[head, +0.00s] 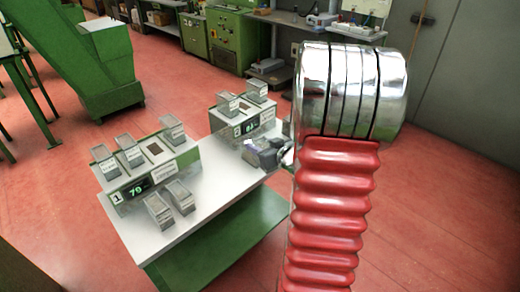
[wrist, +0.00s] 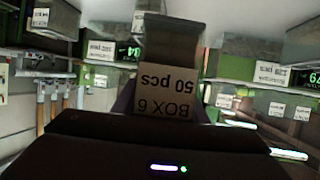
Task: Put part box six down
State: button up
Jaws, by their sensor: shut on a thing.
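Part box six (wrist: 170,75) is a grey box with a tan label reading "BOX 6 50 pcs", upside down in the wrist view. My gripper (wrist: 165,105) is shut on it, with the box in front of the dark gripper body. In the head view my gripper (head: 265,153) is over the right end of the white table (head: 200,206), just in front of the station marked 2 (head: 243,124). My red arm partly covers that area. The box is hard to make out there, and I cannot tell whether it touches the table.
Station 1 (head: 148,177), with a green display, bears several grey boxes (head: 129,150). Two more boxes (head: 159,210) stand in front of it. Two boxes (head: 228,104) stand on station 2. The table's front middle is bare. A green machine (head: 100,62) stands behind.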

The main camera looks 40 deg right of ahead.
jog(key=shift+w+a+r, duration=0.1)
jog(key=shift+w+a, duration=0.15)
jog(key=shift+w, duration=0.2)
jog(key=w+a+m+h, duration=0.1)
jog(key=w+a, duration=0.3)
jog(key=a, duration=0.1)
jog(key=n+y, duration=0.3)
send_near(145, 173)
jog(key=w, duration=0.4)
jog(key=shift+a+r, duration=0.1)
jog(key=shift+r, duration=0.25)
jog(key=shift+a+y, duration=0.2)
jog(key=shift+y, duration=0.1)
